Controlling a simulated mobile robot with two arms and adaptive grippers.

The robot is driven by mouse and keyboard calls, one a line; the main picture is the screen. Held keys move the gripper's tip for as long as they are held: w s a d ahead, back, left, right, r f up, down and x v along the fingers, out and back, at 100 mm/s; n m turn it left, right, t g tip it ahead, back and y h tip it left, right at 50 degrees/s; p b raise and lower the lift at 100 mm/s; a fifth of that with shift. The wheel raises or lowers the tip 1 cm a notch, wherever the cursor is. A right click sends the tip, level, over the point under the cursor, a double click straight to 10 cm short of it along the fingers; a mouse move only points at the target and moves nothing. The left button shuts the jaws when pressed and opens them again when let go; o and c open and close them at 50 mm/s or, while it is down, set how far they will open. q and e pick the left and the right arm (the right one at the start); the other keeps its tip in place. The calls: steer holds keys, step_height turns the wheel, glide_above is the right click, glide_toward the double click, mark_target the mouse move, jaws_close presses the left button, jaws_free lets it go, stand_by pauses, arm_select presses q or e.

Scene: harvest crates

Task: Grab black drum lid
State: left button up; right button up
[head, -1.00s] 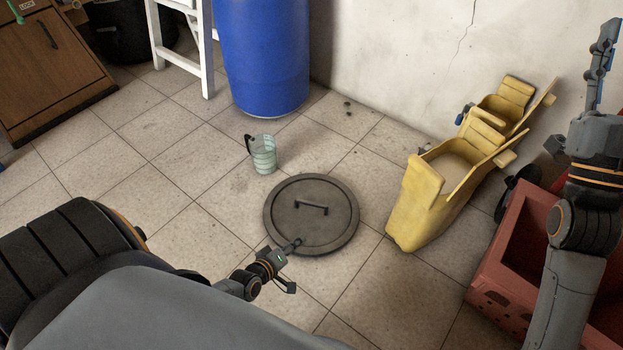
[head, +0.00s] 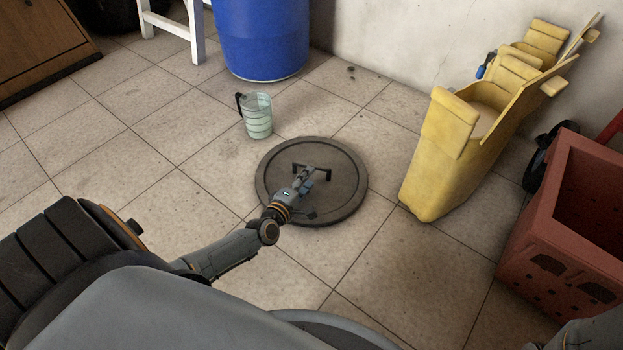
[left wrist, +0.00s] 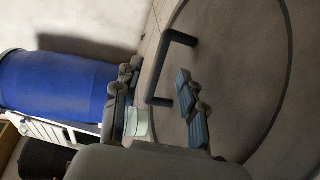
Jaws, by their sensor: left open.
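The black drum lid (head: 345,204) lies flat on the tiled floor, a dark round disc with a raised bar handle (head: 322,169) at its middle. My left gripper (head: 305,176) is over the lid, close to the near left side of the handle. In the left wrist view the lid (left wrist: 245,60) fills the right side. The lid's handle (left wrist: 165,65) shows there just beyond the open, empty fingers of my left gripper (left wrist: 158,98). I cannot tell whether a finger touches the handle. My right gripper is out of view.
A clear measuring jug (head: 258,118) stands just behind the lid. A blue drum (head: 262,40) stands further back. A yellow container (head: 440,160) and a red crate (head: 535,240) stand to the right. Floor left of the lid is clear.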

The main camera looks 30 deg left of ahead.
mark_target(318, 168)
arm_select(q)
steer(key=shift+b+x, duration=0.3)
steer(key=shift+x, duration=0.7)
steer(key=b+x, duration=0.2)
steer(key=x, duration=0.1)
steer(key=b+x, duration=0.1)
steer(key=x, duration=0.1)
steer(key=shift+s+f, duration=0.15)
steer(key=shift+f, duration=0.15)
steer(key=shift+w+a+b, duration=0.1)
steer(key=shift+w+b, duration=0.1)
steer(key=shift+b, duration=0.1)
steer(key=shift+r, duration=0.1)
steer(key=shift+c, duration=0.4)
jaws_close()
steer(key=shift+r, duration=0.1)
